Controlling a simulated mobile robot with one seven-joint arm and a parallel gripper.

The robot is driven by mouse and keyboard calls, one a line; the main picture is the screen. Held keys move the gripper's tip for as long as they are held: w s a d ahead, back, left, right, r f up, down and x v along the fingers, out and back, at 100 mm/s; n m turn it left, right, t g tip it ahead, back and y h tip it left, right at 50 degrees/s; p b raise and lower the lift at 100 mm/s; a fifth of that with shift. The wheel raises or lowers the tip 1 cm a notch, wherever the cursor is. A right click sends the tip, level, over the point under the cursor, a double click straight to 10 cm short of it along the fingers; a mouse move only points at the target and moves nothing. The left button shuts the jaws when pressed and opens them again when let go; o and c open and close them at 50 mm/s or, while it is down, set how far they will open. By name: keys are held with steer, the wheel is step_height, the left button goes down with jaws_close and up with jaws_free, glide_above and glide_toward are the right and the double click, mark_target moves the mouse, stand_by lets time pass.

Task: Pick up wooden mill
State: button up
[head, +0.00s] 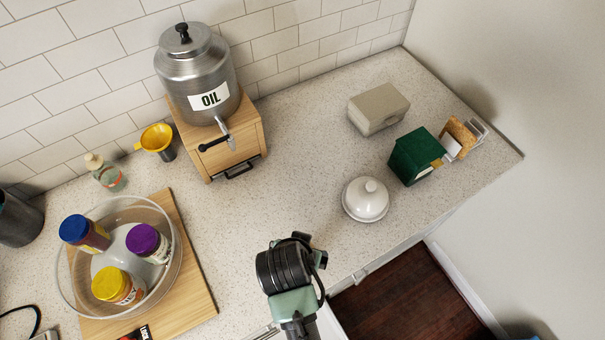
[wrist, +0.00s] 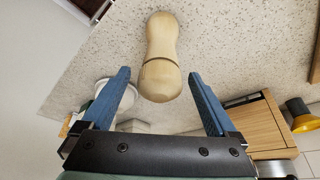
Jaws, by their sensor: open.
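The wooden mill (wrist: 161,50) is pale, smooth wood with a narrower waist and a rounded end. In the wrist view it is at the top middle, over the speckled counter. My gripper (wrist: 159,73) is open, its two blue fingers apart on either side of the mill's rounded end, with a visible gap to each. I cannot tell how far above or short of the mill they are. In the head view my gripper (head: 290,264) is over the counter's front edge, its fingers are hidden, and the mill does not show, likely behind my arm.
A white lidded dish (head: 366,200) stands right of my gripper, with a green box (head: 414,157) and a grey-beige box (head: 378,108) beyond. A steel oil dispenser (head: 200,75) sits on a wooden box (head: 238,150). A glass bowl (head: 70,287) with jars is left. The counter's middle is clear.

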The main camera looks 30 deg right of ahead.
jaws_close()
stand_by(0.3)
steer(key=shift+r, duration=0.1)
